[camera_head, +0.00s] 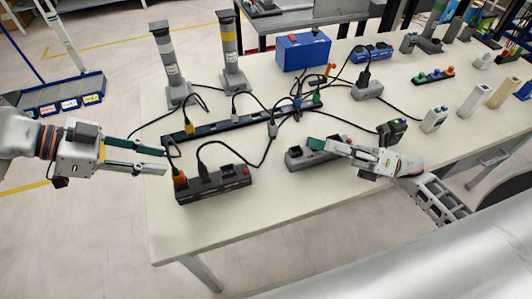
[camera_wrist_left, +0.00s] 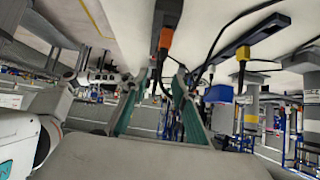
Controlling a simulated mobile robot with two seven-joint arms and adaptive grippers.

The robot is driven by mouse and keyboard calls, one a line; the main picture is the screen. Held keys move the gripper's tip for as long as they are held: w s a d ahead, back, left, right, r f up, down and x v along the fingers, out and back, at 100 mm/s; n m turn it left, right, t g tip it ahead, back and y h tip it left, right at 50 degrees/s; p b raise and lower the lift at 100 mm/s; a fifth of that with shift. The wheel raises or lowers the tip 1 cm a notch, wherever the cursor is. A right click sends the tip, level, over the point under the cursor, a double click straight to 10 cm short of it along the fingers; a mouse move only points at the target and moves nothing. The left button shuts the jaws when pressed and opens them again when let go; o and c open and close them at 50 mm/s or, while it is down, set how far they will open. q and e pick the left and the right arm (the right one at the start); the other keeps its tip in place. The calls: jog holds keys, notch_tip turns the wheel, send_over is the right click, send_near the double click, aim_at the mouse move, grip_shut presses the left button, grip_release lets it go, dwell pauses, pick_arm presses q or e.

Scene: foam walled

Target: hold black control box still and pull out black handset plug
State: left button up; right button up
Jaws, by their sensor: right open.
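A black control box (camera_head: 222,187) lies near the table's front left edge. At its left end is an orange plug (camera_head: 180,180), which also shows in the left wrist view (camera_wrist_left: 165,42). Beside it stands a black plug (camera_head: 204,173) with a black cable. My left gripper (camera_head: 165,162) is open and empty, just left of the box and apart from it; its green fingers show spread in the left wrist view (camera_wrist_left: 165,78). My right gripper (camera_head: 322,151) is open over a dark grey box (camera_head: 299,158) to the right; its lower finger is hard to make out.
A long black strip (camera_head: 215,127) with plugs lies behind the box, and loose cables cross the table. Two grey posts (camera_head: 166,57) (camera_head: 230,50) and a blue box (camera_head: 303,50) stand farther back. A black device (camera_head: 392,131) is right of centre. The front table strip (camera_head: 190,230) is clear.

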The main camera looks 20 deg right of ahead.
jog(key=w+a+f+n+g+h, duration=0.2)
jog(key=a+n+g, duration=0.4)
jog(key=a+n, duration=0.2)
jog(key=n+g+h, duration=0.2)
jog(key=n+h, duration=0.3)
send_near(235, 169)
jog(key=shift+s+a+r, duration=0.1)
jog(key=shift+s+a, duration=0.15)
jog(key=shift+a, duration=0.25)
jog(key=shift+s+a+r, duration=0.1)
jog(key=shift+s+a, duration=0.2)
jog(key=shift+a, duration=0.25)
jog(key=shift+w+a+f+n+h, duration=0.2)
jog(key=shift+w+f+n+h, duration=0.1)
jog(key=shift+w+n+h, duration=0.1)
jog(key=shift+x, duration=3.8)
jog(key=shift+w, duration=0.1)
jog(key=c, duration=1.4)
